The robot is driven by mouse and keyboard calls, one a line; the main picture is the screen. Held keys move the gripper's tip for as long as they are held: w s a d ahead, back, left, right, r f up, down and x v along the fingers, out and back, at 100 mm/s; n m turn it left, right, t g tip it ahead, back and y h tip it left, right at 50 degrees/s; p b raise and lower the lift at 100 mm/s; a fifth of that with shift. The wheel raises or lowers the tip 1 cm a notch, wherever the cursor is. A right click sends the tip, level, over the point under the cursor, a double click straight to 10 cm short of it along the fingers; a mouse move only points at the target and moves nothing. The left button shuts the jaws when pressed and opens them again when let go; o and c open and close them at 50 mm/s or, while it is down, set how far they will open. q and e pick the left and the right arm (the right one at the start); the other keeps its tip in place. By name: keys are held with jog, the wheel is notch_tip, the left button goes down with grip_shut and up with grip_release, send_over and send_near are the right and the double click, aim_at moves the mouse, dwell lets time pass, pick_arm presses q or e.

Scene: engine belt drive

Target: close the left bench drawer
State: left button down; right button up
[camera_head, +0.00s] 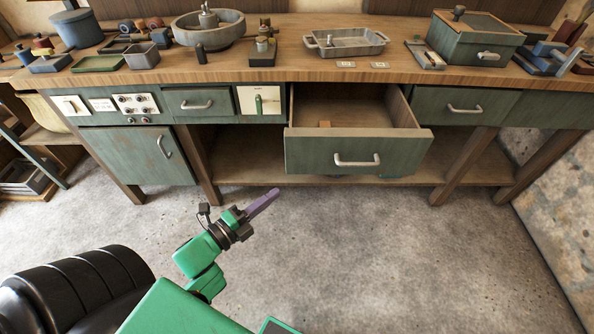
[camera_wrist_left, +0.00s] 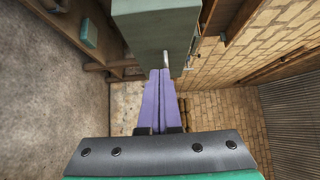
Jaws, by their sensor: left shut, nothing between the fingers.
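One green bench drawer (camera_head: 305,155) stands pulled out under the worktop, with a pale bar handle (camera_head: 357,160) on its front. My right gripper is not in view.
A closed drawer (camera_head: 183,99) sits to the left and another (camera_head: 430,98) to the right. A closed cabinet door (camera_head: 130,155) is at lower left. The worktop (camera_head: 285,65) holds a round basin, a metal tray and a green box. The concrete floor (camera_head: 380,250) before the bench is clear.

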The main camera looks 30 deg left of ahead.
pick_arm(q)
send_near(307, 158)
jog(key=w+d, duration=0.2)
jog(key=d, duration=0.2)
jog(key=w+a, duration=0.2)
jog(key=w, duration=0.1)
jog(key=shift+w+r, duration=0.1)
jog(key=shift+w, duration=0.2)
jog(key=shift+a, duration=0.1)
